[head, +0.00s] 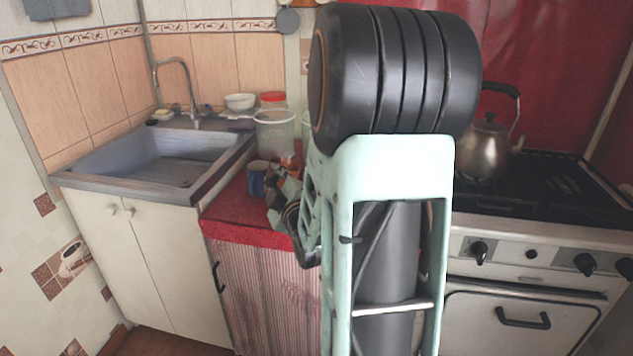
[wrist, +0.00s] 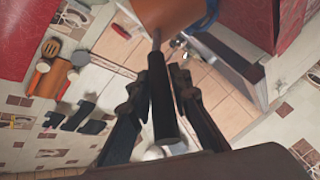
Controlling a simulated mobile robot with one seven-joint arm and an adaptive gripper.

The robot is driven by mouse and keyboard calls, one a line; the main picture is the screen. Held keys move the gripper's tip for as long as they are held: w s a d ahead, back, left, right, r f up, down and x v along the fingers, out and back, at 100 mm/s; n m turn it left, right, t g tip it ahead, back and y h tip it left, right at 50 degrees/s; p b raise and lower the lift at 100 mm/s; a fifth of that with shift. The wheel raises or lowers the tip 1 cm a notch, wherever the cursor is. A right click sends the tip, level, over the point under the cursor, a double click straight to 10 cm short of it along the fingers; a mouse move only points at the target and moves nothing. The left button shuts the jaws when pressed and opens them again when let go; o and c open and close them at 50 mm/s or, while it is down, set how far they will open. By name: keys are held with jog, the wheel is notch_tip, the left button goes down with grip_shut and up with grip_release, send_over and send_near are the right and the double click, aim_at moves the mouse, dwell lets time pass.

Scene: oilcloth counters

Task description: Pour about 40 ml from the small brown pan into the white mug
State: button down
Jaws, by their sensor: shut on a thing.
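My gripper (wrist: 156,86) is shut on the black handle of the small brown pan (wrist: 170,12), whose orange-brown side shows at the top of the wrist view. In the head view my gripper (head: 284,190) is over the red counter, partly hidden behind my arm, and a small orange-brown part of the pan (head: 288,160) shows beyond it. What is in the pan cannot be seen. A blue mug (head: 257,179) stands on the counter just left of my gripper. I cannot make out a white mug in either view.
The sink (head: 165,160) is left of the red counter (head: 235,212). A clear container (head: 275,132), a red-lidded jar (head: 273,99) and a white bowl (head: 240,102) stand behind. A kettle (head: 485,150) sits on the stove (head: 560,190) at right. My arm hides the counter's right part.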

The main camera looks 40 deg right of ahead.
jog(key=shift+w+a+f+n+h+b, duration=0.2)
jog(key=shift+a+f+n+b, duration=0.8)
jog(key=shift+b, duration=1.2)
jog(key=shift+w+a+f+n+h+b, duration=0.1)
jog(key=shift+w+a+f+n+b, duration=0.2)
jog(key=shift+a+f+n+b, duration=1.3)
